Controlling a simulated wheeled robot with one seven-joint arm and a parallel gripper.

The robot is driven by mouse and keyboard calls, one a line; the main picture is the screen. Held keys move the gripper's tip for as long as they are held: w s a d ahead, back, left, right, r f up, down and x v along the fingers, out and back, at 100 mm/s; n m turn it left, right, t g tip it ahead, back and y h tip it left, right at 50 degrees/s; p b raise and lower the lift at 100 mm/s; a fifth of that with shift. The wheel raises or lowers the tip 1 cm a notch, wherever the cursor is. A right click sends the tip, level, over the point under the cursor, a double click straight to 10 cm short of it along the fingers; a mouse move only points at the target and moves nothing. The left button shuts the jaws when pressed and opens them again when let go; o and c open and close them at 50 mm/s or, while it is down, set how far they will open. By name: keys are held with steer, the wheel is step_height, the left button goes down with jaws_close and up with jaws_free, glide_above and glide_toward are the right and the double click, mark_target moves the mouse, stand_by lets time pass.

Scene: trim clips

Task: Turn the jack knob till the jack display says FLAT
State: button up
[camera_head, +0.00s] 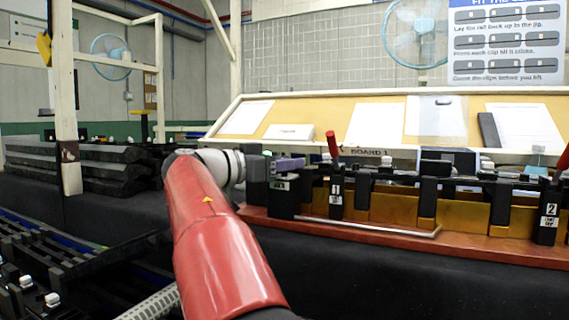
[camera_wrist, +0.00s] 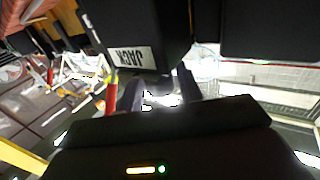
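In the wrist view the jack (camera_wrist: 135,20) is large and upside down, with a white JACK label. My gripper (camera_head: 290,164) is at the top of the box, its purplish fingers level over it. In the wrist view the fingertips of my gripper (camera_wrist: 160,84) stand apart just beyond the label. I cannot make out the knob or whether the fingers touch it. No display text is readable.
Red-handled clamps (camera_head: 333,150) stand along the red-brown fixture base (camera_head: 375,236), close right of my gripper. A sloped board with papers (camera_head: 375,122) is behind. Dark stacked parts (camera_head: 90,165) lie at left. Open floor is not clearly visible.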

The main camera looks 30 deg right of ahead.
steer(key=c, duration=0.6)
steer(key=shift+c, duration=0.2)
steer(key=shift+f+t+b, duration=0.15)
steer(key=shift+t+b, duration=0.25)
steer(key=shift+b, duration=0.1)
